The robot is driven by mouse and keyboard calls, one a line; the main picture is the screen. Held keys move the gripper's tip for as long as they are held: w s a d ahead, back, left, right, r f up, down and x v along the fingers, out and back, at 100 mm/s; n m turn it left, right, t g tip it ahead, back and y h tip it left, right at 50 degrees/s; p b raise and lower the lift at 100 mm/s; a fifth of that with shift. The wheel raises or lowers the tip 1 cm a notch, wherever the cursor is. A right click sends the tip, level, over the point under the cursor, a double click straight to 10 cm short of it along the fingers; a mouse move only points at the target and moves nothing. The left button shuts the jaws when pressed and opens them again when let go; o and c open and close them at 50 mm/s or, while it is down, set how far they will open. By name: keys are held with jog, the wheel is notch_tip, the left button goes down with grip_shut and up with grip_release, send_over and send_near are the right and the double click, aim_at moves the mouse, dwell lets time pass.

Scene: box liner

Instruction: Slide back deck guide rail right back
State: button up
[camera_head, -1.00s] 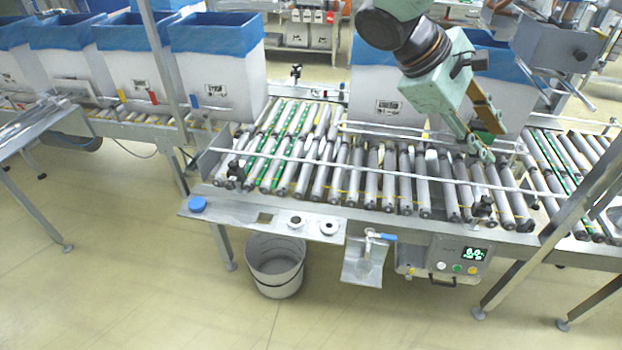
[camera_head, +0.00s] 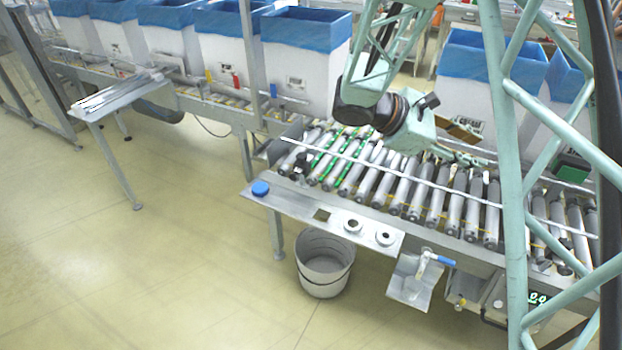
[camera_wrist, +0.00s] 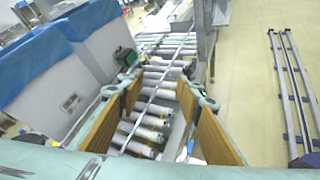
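The roller deck (camera_head: 420,205) carries two thin pale guide rails running lengthwise. The front rail (camera_head: 440,187) crosses above the rollers. The back rail (camera_head: 562,181) lies near the boxes and is partly hidden by my arm structure. My gripper (camera_head: 472,147) is low over the back half of the deck. In the wrist view, my gripper (camera_wrist: 157,85) has its two brown-padded fingers wide apart, with nothing held. A thin rail (camera_wrist: 150,100) runs over the rollers in the gap between the fingers; I cannot tell which rail it is.
Blue-lined white boxes (camera_head: 305,65) stand along the back, one close left of my gripper in the wrist view (camera_wrist: 60,75). A green block (camera_head: 572,168) sits at the deck's back right. A bucket (camera_head: 324,262) stands on the floor in front.

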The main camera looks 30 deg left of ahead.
jog(key=w+a+f+n+t+y, duration=0.1)
jog(key=a+f+n+t, duration=0.2)
jog(key=a, duration=0.5)
jog(key=w+a+f+n+t, duration=0.1)
jog(key=a+f+n, duration=0.1)
jog(key=a+f, duration=0.5)
jog(key=n+t+y+b, duration=0.3)
jog(key=n+t+y, duration=0.3)
jog(key=n+y, duration=0.7)
send_near(292, 178)
jog(key=s+n+h, duration=0.2)
jog(key=s, duration=0.1)
jog(key=shift+s+a, duration=0.1)
jog(key=shift+a, duration=0.2)
jog(key=shift+w+a+b, duration=0.25)
jog(key=shift+w+b, duration=0.05)
jog(key=shift+w, duration=2)
jog(key=shift+w+a+b, duration=0.2)
jog(key=shift+w+b, duration=0.15)
jog(key=shift+w, duration=1.9)
jog(key=shift+w+a+b, duration=0.25)
jog(key=shift+w+b, duration=0.05)
jog(key=shift+w, duration=2)
